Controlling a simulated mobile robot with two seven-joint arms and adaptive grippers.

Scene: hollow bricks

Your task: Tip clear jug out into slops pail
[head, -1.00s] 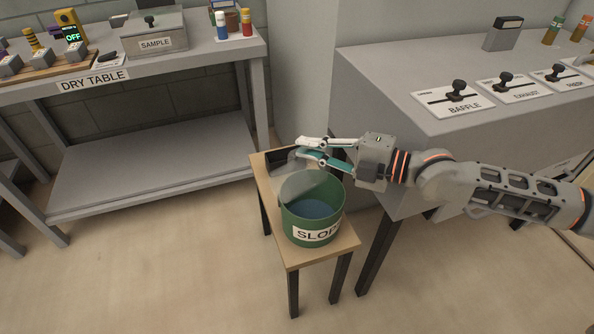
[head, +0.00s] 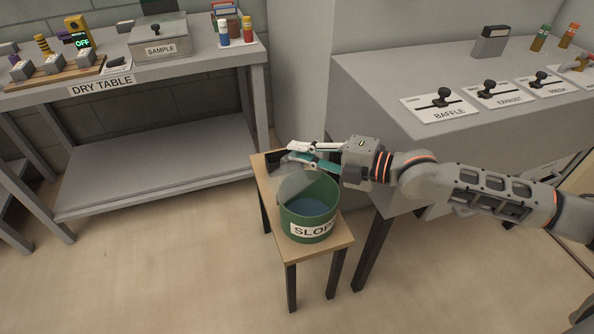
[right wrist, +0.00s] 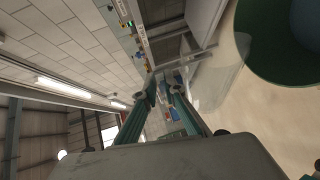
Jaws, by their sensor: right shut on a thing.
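The clear jug (head: 292,182) is tipped steeply over the green slops pail (head: 308,226), with its lower part overlapping the pail's opening. My right gripper (head: 291,154) is shut on the jug at its upper end, above and behind the pail. Bluish liquid lies in the pail. No pouring stream can be made out, and I cannot tell whether liquid is in the jug. In the right wrist view the jug (right wrist: 222,80) shows as a faint transparent shape beside the fingers, with the green pail (right wrist: 262,55) at upper right. My left gripper is out of view.
The pail stands on a small wooden-topped stool (head: 284,252), with a dark object (head: 274,158) at its back. A grey bench (head: 400,85) with sliding levers is close on the right. The dry table (head: 150,175) stands at left; open floor lies in front.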

